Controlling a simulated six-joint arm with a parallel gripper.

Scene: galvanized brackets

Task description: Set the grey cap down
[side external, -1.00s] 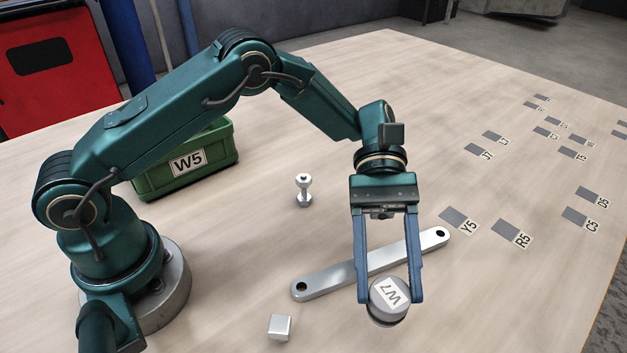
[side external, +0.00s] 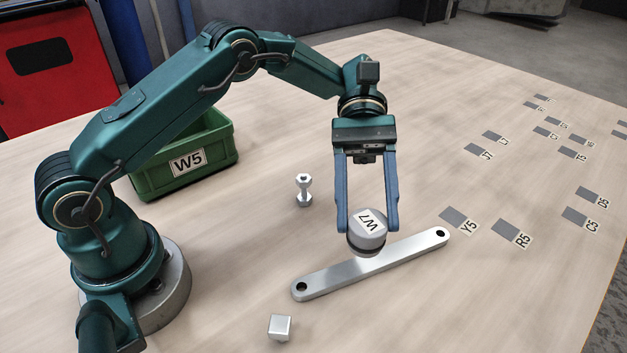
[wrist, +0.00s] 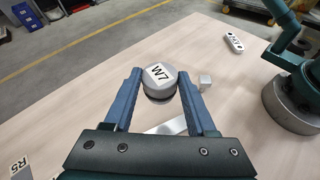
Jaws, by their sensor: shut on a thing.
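The grey cap (side external: 367,233) is a round, light grey piece with a dark lower band and a white label reading W7. My gripper (side external: 367,230) is shut on the cap, with one blue finger on each side. In the side view the cap appears in front of the middle of a silver bar; I cannot tell its exact height, but it looks held above the table. In the wrist view the cap (wrist: 159,80) sits between my gripper's fingertips (wrist: 160,82), label facing up. The cap's underside is hidden.
The silver bar (side external: 330,280) with a hole at each end lies on the table. A small metal block (side external: 280,327), an upright bolt-like piece (side external: 303,190) and a green bin (side external: 190,185) labelled W5 stand nearby. Labelled grey squares, including Y5 (side external: 453,216) and R5 (side external: 505,230), lie right.

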